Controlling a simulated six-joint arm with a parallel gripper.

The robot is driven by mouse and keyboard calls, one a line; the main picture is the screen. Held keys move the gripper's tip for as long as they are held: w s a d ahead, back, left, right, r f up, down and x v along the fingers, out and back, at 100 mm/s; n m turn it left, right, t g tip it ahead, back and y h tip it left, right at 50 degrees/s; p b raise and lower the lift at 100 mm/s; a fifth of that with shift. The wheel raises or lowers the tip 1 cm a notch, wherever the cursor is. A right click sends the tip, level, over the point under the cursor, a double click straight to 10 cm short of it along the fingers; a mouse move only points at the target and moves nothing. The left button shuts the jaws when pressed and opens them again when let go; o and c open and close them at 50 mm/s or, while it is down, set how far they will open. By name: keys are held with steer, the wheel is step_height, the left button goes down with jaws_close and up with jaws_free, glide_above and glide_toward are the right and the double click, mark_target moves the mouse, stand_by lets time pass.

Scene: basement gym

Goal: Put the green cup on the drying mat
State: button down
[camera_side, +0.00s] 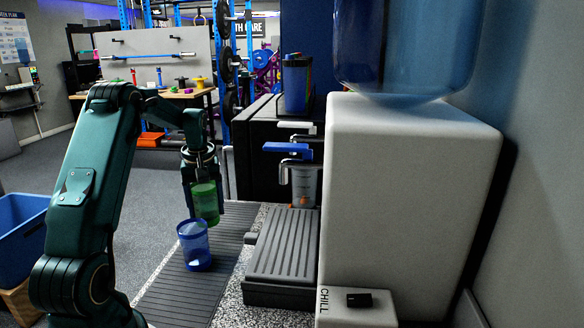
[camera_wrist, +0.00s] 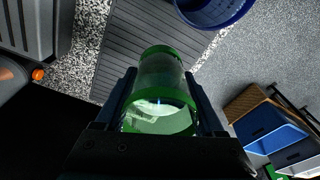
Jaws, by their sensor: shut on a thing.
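The green cup (camera_side: 206,203) is clear with green bands and looks upright in the side view. My gripper (camera_side: 203,185) is shut on its sides from above. In the wrist view the green cup (camera_wrist: 160,75) sits between the two dark fingers of my gripper (camera_wrist: 158,92), with its far end against the ribbed mat. The drying mat (camera_side: 180,298) is a dark grey ribbed strip, also in the wrist view (camera_wrist: 120,45). The cup is over the mat's far part; I cannot tell whether it touches the mat.
A blue cup (camera_side: 196,248) stands on the mat just nearer the side camera than the green cup. A drip tray (camera_side: 284,245) and white water cooler (camera_side: 410,190) stand to the right. A blue bin (camera_side: 22,235) is at far left. The mat's near part is clear.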

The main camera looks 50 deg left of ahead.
mark_target(209, 222)
steer(key=shift+f, duration=2.05)
steer(key=shift+f, duration=0.1)
steer(key=shift+f, duration=0.1)
jaws_free()
